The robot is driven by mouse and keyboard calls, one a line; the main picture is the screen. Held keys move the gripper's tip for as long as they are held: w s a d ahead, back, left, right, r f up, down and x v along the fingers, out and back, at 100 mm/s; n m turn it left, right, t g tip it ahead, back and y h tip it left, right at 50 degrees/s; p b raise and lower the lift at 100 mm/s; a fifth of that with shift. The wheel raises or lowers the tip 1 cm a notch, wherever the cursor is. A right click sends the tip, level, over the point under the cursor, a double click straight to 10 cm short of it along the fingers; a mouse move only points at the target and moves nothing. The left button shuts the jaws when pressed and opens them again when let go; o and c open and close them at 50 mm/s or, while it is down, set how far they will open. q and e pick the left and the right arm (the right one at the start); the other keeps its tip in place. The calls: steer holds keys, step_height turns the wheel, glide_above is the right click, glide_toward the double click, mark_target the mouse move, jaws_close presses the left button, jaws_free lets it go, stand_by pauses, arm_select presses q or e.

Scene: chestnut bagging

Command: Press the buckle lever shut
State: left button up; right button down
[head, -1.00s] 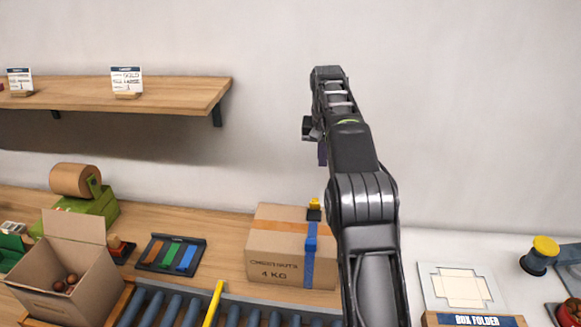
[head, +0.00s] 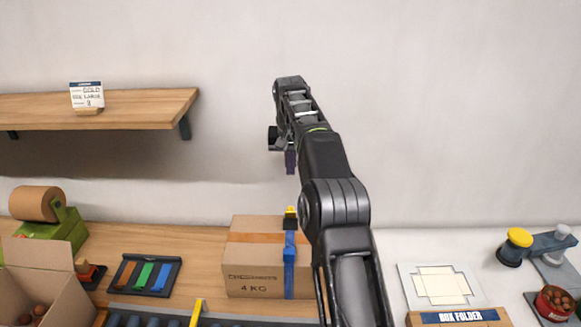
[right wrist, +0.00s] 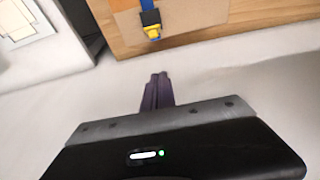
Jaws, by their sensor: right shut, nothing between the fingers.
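A cardboard box (head: 254,260) marked 4 KG stands on the wooden bench, with orange tape and a blue strap (head: 289,274) around it. A black buckle with a yellow lever (head: 291,211) sits at the top rear of the strap. In the right wrist view the yellow lever (right wrist: 153,33) shows below the black buckle (right wrist: 150,18), at the box side. My right gripper (head: 291,167) is above the lever in the head view, with its purple fingers shut and empty. The fingers (right wrist: 157,90) are apart from the lever. My left gripper is not in view.
A wooden shelf (head: 140,110) is at the upper left. An open carton of chestnuts (head: 50,262), a tray of coloured strips (head: 145,275) and a tape dispenser (head: 42,222) stand left. A box folder (head: 440,285) and a yellow-topped black knob (head: 515,246) are right.

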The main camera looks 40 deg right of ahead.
mark_target(291, 212)
step_height(291, 212, down, 9)
steer(key=b, duration=0.4)
steer(key=shift+r, duration=0.2)
steer(key=shift+s+a+f, duration=0.4)
steer(key=shift+s+a, duration=0.1)
steer(key=shift+s, duration=0.15)
steer(key=shift+f+b, duration=0.1)
steer(key=shift+b, duration=0.25)
